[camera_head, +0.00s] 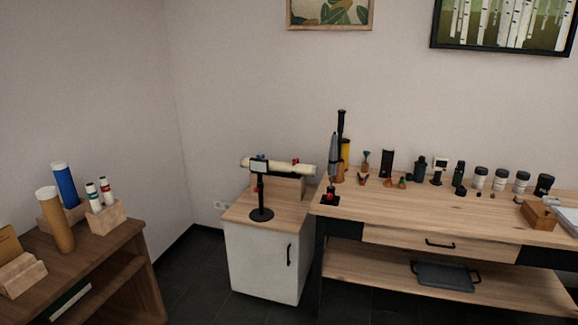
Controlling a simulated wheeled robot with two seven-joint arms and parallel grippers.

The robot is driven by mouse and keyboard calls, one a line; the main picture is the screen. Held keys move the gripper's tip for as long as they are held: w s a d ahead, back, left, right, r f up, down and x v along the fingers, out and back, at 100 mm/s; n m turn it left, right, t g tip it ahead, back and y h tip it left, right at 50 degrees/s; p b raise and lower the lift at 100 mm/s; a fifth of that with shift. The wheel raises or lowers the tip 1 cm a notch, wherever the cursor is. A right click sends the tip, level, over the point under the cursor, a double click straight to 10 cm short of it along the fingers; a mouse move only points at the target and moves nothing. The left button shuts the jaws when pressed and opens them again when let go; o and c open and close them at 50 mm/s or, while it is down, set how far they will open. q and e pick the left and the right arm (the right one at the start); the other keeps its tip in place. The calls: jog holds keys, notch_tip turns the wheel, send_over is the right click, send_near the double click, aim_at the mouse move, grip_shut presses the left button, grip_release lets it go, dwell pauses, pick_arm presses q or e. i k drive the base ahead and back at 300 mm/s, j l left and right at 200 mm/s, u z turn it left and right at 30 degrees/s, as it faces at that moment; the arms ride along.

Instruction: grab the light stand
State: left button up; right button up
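A black stand with a round base, a thin upright pole and a small flat rectangular head (261,190) stands upright on the small white cabinet (262,258) near the middle. It looks like a light stand. A pale roll (305,169) lies behind its head on a wooden block. A dark upright piece on a black base with a red part (330,197) stands at the workbench's left end; I cannot tell what it is. Neither of my grippers is in view.
The long workbench (450,222) on the right holds several jars, bottles and small tools along its back. A brown shelf table (105,250) at left holds tubes in wooden blocks. Dark floor (190,275) is open between that table and the cabinet.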

aim_at(262, 214)
jog(key=i+l+u, duration=0.15)
jog(key=i, duration=0.55)
jog(key=i+l+u, duration=0.15)
jog(key=i, duration=0.55)
jog(key=i+l+u, duration=0.1)
jog(key=i+u, duration=0.3)
jog(key=i+l+u, duration=0.25)
jog(key=u, duration=0.2)
jog(key=i+l+u, duration=0.6)
jog(key=l, duration=0.25)
